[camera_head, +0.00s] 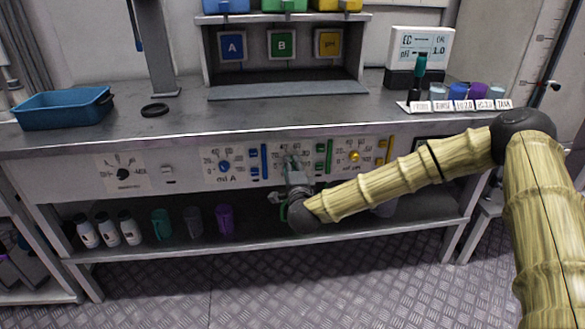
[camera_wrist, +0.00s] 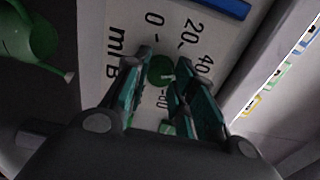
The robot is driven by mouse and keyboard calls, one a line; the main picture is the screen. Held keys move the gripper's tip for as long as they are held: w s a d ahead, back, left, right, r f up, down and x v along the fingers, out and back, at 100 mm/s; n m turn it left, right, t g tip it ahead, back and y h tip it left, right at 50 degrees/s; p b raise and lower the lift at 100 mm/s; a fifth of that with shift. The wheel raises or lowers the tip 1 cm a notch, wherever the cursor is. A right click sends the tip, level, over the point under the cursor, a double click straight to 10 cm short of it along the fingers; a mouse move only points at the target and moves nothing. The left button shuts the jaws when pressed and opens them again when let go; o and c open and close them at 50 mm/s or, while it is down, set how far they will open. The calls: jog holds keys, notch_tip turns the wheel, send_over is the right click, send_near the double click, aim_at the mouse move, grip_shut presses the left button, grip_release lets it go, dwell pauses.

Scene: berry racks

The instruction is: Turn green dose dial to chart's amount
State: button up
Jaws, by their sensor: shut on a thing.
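The green dose dial (camera_wrist: 160,69) shows in the wrist view between my fingers, on a white scale plate (camera_wrist: 125,22) marked "ml B" with 0, 20 and 40 readable. A small pale mark shows on the dial's edge, but I cannot read its setting exactly. My gripper (camera_wrist: 163,75) is shut on the green dial, one finger on each side. In the head view my gripper (camera_head: 293,180) is at the front panel's middle and hides the dial. I cannot make out a dose chart with a readable amount.
A blue dial (camera_head: 224,166) is to the left and a yellow dial (camera_head: 354,156) to the right. A green lever (camera_head: 320,157) stands beside the green dial's plate. Bottles and cups (camera_head: 225,219) stand on the shelf below. A meter (camera_head: 420,50) stands on the bench.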

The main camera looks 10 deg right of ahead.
jog(key=o, duration=1.1)
jog(key=shift+d, duration=0.1)
jog(key=shift+c, duration=0.2)
jog(key=shift+s, duration=0.1)
jog(key=s, duration=1.1)
jog(key=shift+s, duration=0.4)
